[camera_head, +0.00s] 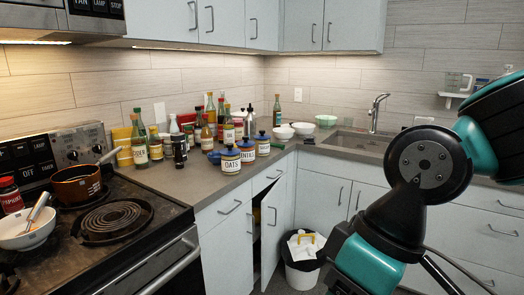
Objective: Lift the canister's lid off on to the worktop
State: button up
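Several pale canisters with blue lids stand together on the grey worktop (214,180) near the counter corner. The nearest canister (231,162) has a label that reads OATS, and its blue lid (230,148) sits on top. A second canister (247,153) and a third canister (263,147) stand just behind it to the right, also lidded. A blue round thing (213,157) lies to the left of the OATS canister; I cannot tell what it is. My arm fills the right side, but my gripper is out of view.
Several bottles and jars crowd the worktop behind and left of the canisters. The coil stove (150,235) is at the left, with an orange-brown pot (77,187) and a white bowl (27,232). A cupboard door (273,225) below the corner stands open, near a bin (302,272).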

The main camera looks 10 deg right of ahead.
aim_at(230, 150)
jog(key=u, duration=0.45)
jog(key=k, duration=0.5)
jog(key=z, duration=0.3)
jog(key=i, duration=0.65)
jog(key=z, duration=0.6)
jog(key=i, duration=0.8)
jog(key=u, duration=0.5)
jog(key=i, duration=0.6)
jog(key=u, duration=0.6)
